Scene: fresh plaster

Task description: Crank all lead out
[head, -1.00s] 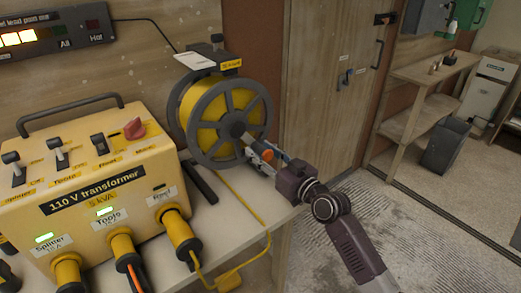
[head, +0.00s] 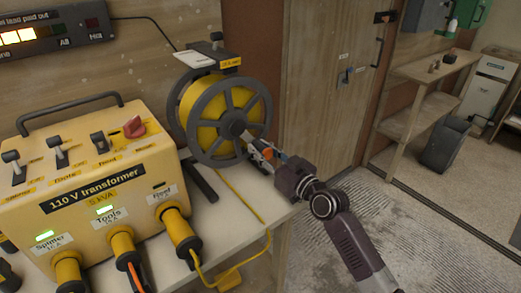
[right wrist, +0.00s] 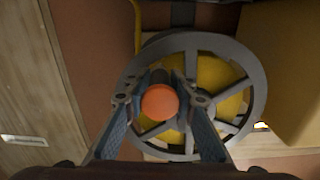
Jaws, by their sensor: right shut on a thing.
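The cable reel (head: 222,118), a grey spoked wheel wound with yellow lead, stands on the bench right of the yellow transformer (head: 110,200). A crank with an orange knob (head: 267,153) sticks out from the reel's front. My right gripper (head: 262,152) is shut on this knob. In the right wrist view the orange knob (right wrist: 160,102) sits between the two fingers, in front of the spoked wheel (right wrist: 255,95). My left gripper is not in view.
A lead-paid-out display (head: 50,35) on the wall has several lit segments at its left end. Plugs sit in the transformer's front sockets. A dark bar lies on the bench below the reel. A wooden door (head: 330,90) and shelves (head: 425,110) stand to the right.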

